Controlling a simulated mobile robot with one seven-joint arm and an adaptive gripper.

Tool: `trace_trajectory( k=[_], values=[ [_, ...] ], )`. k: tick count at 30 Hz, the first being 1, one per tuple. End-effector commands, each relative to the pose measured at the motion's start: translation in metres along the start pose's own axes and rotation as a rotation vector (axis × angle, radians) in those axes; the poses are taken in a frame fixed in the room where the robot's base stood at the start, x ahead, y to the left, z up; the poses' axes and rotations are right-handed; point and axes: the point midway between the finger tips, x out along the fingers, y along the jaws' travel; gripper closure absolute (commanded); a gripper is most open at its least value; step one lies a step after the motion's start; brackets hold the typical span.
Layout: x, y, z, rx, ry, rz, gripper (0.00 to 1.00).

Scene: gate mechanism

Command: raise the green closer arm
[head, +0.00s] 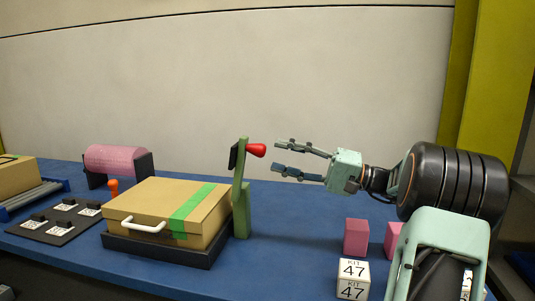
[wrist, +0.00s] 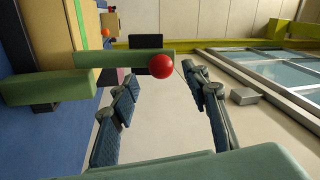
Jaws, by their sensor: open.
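The green closer arm (head: 240,162) stands upright on a green post (head: 243,219) at the right side of the tan box. A red knob (head: 257,150) sticks out to the right near its top, with a dark plate on the other side. My gripper (head: 277,155) is open and empty, just right of the knob at about its height, apparently not touching it. In the wrist view the knob (wrist: 161,66) shows between the fingertips, with the closer arm (wrist: 110,59) running left from it to the post (wrist: 45,88).
The tan box (head: 168,207), with a green stripe and white handle, sits in a dark tray. A pink roller (head: 117,159) and a switch panel (head: 58,221) are at left. Pink cubes (head: 356,237) and a white KIT 47 block (head: 352,279) stand below my arm. The blue table behind the gripper is clear.

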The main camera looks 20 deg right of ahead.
Motion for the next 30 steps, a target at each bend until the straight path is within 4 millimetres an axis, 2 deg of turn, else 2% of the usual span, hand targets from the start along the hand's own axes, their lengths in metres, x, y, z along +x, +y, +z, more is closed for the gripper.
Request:
trace_trajectory(
  k=[3, 10, 15, 30],
  values=[
    [-0.027, 0.0, -0.001, 0.0, 0.002, 0.001, 0.57],
    [-0.059, 0.0, 0.0, 0.0, 0.001, 0.001, 0.57],
    [-0.066, 0.0, 0.0, 0.001, -0.002, 0.0, 0.57],
    [-0.064, 0.001, 0.001, 0.0, -0.004, 0.004, 0.57]
  ],
)
